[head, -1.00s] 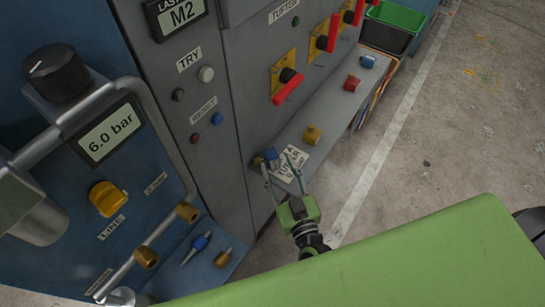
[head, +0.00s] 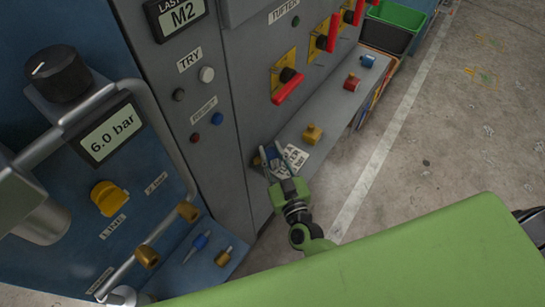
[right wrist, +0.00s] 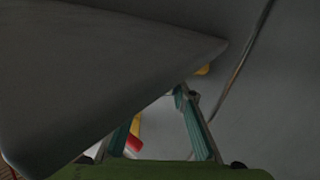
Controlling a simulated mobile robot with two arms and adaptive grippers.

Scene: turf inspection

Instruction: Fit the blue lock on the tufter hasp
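A blue lock (head: 271,154) sits at the near end of the grey ledge, beside a white printed tag (head: 294,157). My right gripper (head: 273,153) is over it, its fingers apart around or just above the lock; I cannot tell whether they touch it. In the right wrist view the teal fingers (right wrist: 160,112) are spread, and a dark panel hides part of one. The TUFTER panel carries red-handled switches on yellow plates, the nearest switch (head: 287,83) above the ledge. I cannot make out the hasp itself. My left gripper is out of view.
A yellow lock (head: 312,133), a red lock (head: 352,82) and another blue lock (head: 368,61) stand farther along the ledge. A green bin (head: 397,17) is at the far end. A blue cabinet with a 6.0 bar display (head: 106,132) stands left.

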